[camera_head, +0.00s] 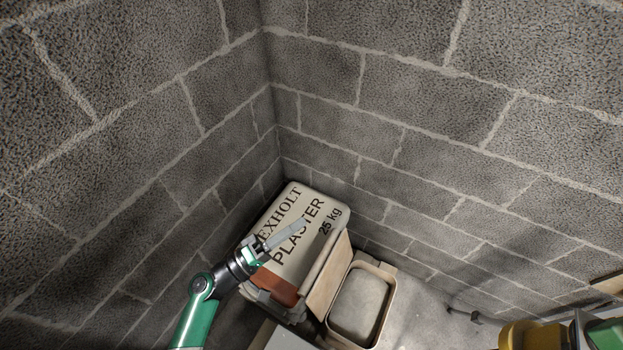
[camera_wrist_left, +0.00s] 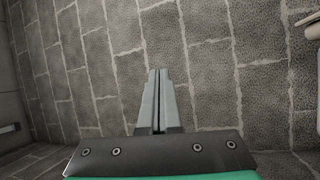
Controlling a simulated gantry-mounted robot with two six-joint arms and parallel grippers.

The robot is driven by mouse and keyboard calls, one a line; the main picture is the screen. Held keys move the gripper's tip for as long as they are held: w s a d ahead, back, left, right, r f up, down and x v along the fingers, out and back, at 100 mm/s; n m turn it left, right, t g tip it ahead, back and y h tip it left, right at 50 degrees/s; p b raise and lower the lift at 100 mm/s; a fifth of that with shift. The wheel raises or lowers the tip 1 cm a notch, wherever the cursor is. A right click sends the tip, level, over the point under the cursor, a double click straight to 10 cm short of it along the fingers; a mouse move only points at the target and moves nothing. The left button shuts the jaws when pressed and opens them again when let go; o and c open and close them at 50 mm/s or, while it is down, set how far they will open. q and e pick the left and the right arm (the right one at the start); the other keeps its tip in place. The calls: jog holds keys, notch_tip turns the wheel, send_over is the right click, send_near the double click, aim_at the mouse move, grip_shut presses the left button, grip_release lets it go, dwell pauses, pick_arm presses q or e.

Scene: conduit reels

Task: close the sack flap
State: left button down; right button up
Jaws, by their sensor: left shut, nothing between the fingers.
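A pale plaster sack (camera_head: 313,207) with dark lettering stands in the wall corner in the head view. A tan panel (camera_head: 328,278) slants along its right side, and a red-brown patch (camera_head: 275,286) shows at its near end. I cannot tell which part is the flap. My left gripper (camera_head: 304,224) is shut and empty. Its fingers lie across the sack's lettering in the picture; contact cannot be told. In the left wrist view, the shut fingers (camera_wrist_left: 158,74) point at block wall, and a pale edge (camera_wrist_left: 308,24), perhaps the sack's, shows at right. My right gripper is not seen.
A tan-rimmed tub (camera_head: 387,285) with grey contents stands right of the sack. Block walls (camera_head: 270,90) close in behind and to the left. A yellow object (camera_head: 520,335) is at the bottom right.

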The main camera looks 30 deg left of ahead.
pick_arm(q)
jog(key=w+d+r+m+h+p, duration=0.2)
jog(key=r+p, duration=0.3)
jog(key=r, duration=0.7)
jog(key=shift+w+d+r+m, duration=0.25)
jog(key=shift+d+r+m, duration=0.2)
jog(key=shift+m, duration=0.45)
jog(key=shift+d+f, duration=0.1)
